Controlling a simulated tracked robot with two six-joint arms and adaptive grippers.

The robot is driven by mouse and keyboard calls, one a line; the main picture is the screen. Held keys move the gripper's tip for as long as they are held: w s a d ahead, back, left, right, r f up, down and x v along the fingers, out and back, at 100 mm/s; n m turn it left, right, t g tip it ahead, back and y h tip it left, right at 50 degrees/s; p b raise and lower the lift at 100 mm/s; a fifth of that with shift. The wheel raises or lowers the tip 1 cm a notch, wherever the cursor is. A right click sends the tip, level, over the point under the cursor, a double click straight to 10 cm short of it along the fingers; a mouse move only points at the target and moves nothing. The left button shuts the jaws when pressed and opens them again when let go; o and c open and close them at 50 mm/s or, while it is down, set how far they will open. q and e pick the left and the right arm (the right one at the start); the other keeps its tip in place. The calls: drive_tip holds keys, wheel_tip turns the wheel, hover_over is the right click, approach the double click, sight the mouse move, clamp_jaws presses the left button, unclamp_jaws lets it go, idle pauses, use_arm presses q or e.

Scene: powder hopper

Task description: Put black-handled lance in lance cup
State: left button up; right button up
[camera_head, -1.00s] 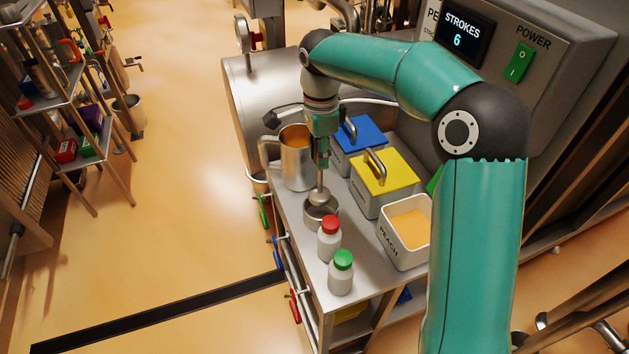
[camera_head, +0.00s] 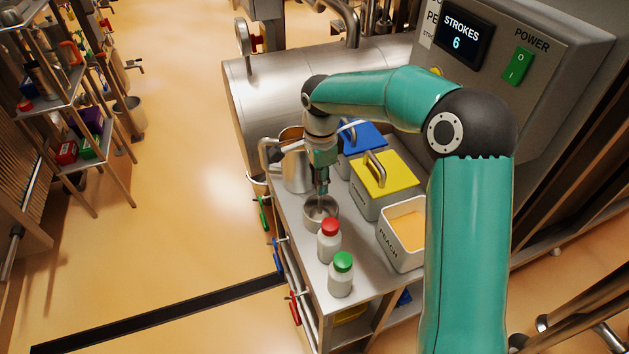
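My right gripper (camera_head: 322,190) points down from the wrist, with its tip at the mouth of a round metal cup (camera_head: 310,214) on the steel bench. The fingers are small and partly in shadow, so I cannot tell whether they are open or shut. I cannot clearly make out a black-handled lance. A thin pale curved rod or tube (camera_head: 352,124) shows behind my wrist, partly hidden by the arm; I cannot tell what it belongs to. I cannot confirm that the metal cup is the lance cup. My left gripper is out of view.
A steel jug (camera_head: 294,174) stands close left of my gripper. Blue-lidded (camera_head: 362,135) and yellow-lidded (camera_head: 386,190) boxes and an open peach powder bin (camera_head: 402,238) stand to the right. Red-capped (camera_head: 329,243) and green-capped (camera_head: 341,276) bottles stand in front.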

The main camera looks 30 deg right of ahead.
drive_tip(key=o, duration=0.4)
wheel_tip(320, 180, up, 12)
drive_tip(key=shift+r, duration=0.1)
idle(0.5)
drive_tip(key=shift+s, duration=0.1)
